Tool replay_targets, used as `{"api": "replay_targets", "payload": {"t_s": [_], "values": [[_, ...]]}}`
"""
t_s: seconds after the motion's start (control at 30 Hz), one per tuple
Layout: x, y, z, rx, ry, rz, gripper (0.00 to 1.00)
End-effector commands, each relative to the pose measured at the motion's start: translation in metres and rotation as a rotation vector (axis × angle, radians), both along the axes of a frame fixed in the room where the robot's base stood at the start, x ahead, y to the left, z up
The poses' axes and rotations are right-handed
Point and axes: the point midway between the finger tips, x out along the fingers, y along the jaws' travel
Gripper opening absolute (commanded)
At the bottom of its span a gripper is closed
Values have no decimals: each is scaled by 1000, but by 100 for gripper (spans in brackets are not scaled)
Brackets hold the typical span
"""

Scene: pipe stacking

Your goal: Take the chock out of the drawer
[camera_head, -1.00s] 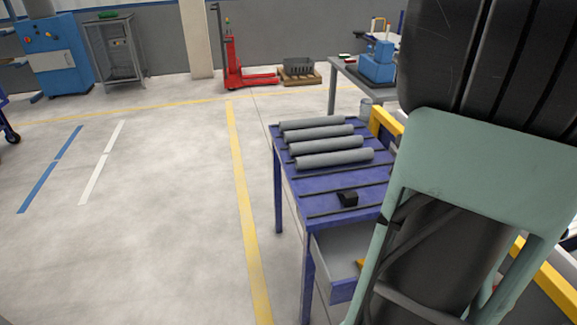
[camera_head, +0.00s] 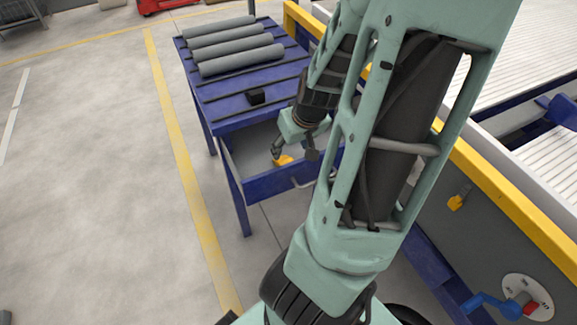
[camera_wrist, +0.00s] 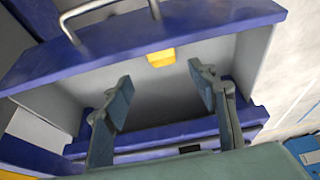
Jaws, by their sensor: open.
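The chock is a small yellow-orange block (camera_head: 285,160) inside the pulled-out drawer (camera_head: 268,184) of the blue table. In the wrist view the chock (camera_wrist: 161,56) lies near the inner side of the drawer's blue front panel (camera_wrist: 210,35). My gripper (camera_head: 293,154) hangs over the drawer beside the chock. In the wrist view its two fingers (camera_wrist: 160,80) are apart with nothing between them. The chock appears a little beyond the fingertips, roughly centred between them. In the head view my arm hides the right part of the drawer.
A metal handle (camera_head: 304,182) sticks out from the drawer front. A yellow rail (camera_head: 490,180) and conveyor stand to the right. Floor to the left is clear.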

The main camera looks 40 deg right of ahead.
Motion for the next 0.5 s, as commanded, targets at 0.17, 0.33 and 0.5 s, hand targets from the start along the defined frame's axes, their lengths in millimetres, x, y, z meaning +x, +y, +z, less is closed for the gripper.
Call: {"api": "replay_targets", "payload": {"t_s": [0.17, 0.33, 0.5], "values": [[10, -1, -28, 1, 0, 2, 53], [16, -3, -41, 0, 0, -1, 53], [18, -4, -46, 1, 0, -3, 53]]}}
